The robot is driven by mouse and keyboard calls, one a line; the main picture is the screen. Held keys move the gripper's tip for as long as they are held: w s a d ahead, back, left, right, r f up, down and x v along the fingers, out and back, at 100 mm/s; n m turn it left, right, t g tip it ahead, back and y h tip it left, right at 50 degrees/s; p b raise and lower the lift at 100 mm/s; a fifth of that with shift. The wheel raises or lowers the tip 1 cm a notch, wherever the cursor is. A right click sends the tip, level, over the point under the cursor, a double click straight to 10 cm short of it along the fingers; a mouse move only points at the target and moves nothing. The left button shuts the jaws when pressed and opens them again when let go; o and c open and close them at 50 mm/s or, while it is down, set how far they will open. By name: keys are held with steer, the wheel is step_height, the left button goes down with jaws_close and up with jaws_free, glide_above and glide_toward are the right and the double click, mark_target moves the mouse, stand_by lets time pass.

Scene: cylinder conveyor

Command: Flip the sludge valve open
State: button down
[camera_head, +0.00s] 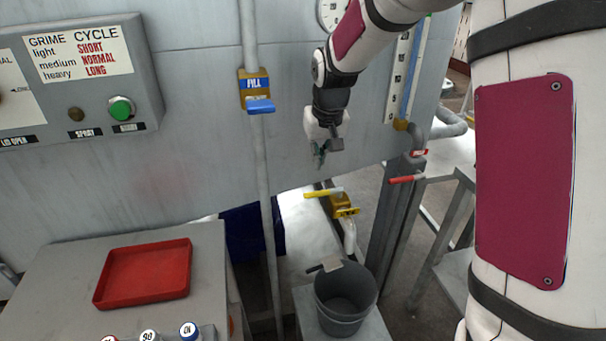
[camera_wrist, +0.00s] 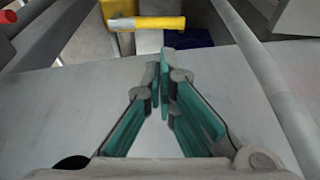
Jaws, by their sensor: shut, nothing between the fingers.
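A brass valve (camera_head: 343,205) with a yellow lever handle (camera_head: 323,192) sits on a pipe above a grey bucket (camera_head: 345,298). I take it for the sludge valve, though its label is too small to read. The lever points left, roughly level. In the wrist view the yellow handle (camera_wrist: 148,23) lies across the top, beyond my fingertips. My gripper (camera_head: 319,160) is above the lever, apart from it, in front of the grey panel. In the wrist view my gripper (camera_wrist: 163,68) has its teal fingers together, with nothing between them.
A blue FILL valve (camera_head: 259,105) is on a vertical pipe to the left. A red-handled valve (camera_head: 406,179) stands right of the yellow one. A red tray (camera_head: 145,272) lies on the bench at left. The grey panel (camera_head: 200,130) is close behind my gripper.

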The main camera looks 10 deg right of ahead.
mark_target(322, 193)
steer(key=shift+w+f, duration=0.35)
steer(key=shift+w, duration=0.1)
steer(key=shift+f, duration=0.1)
steer(key=x, duration=0.9)
steer(key=shift+w+f+b, duration=0.15)
steer(key=shift+f+b, duration=0.15)
steer(key=shift+f, duration=0.05)
